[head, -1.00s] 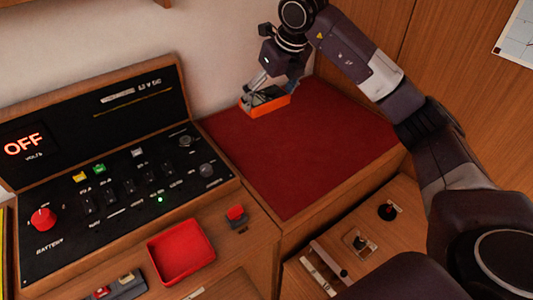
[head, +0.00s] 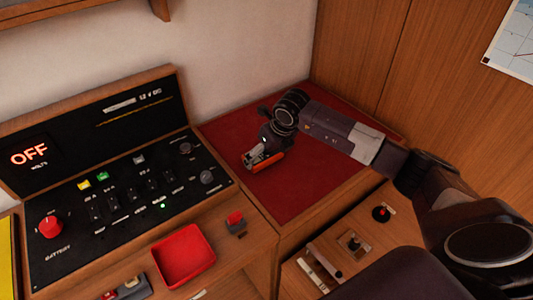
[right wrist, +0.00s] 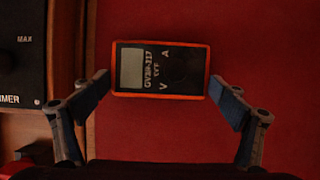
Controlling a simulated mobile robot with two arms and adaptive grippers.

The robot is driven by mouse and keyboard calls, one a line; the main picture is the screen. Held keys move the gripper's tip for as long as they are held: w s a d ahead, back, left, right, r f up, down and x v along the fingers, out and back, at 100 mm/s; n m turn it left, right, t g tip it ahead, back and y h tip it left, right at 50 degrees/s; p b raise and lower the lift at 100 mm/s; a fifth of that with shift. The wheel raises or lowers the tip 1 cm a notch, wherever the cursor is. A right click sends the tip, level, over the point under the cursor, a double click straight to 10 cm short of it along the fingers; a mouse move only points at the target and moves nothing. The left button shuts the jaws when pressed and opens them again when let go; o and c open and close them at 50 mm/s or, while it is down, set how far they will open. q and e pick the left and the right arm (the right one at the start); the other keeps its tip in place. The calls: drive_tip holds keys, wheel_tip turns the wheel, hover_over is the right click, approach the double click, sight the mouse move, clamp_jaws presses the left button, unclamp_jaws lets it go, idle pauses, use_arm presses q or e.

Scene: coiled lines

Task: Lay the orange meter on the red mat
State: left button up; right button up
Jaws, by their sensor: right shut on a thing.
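The orange meter (head: 268,163), with a dark face and grey screen, is between the fingers of my right gripper (head: 262,158) in the head view. In the right wrist view the meter (right wrist: 160,70) lies face up to the camera, with one finger of the right gripper (right wrist: 160,92) against each short end. The red mat (head: 300,197) is below it, and the meter is over the mat's left part. I cannot tell whether the meter touches the mat. My left gripper is out of view.
The black control panel (head: 125,200) with switches and a red knob stands left of the mat. A red tray (head: 183,257) sits on the wooden counter in front of it. A wooden wall (head: 355,50) stands behind on the right. The mat's near part is clear.

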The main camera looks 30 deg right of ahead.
drive_tip(key=shift+f, duration=0.2)
drive_tip(key=shift+f+b, duration=0.2)
drive_tip(key=shift+b, duration=0.1)
drive_tip(key=o, duration=1.1)
drive_tip(key=shift+r, duration=0.1)
drive_tip(key=shift+o, duration=0.2)
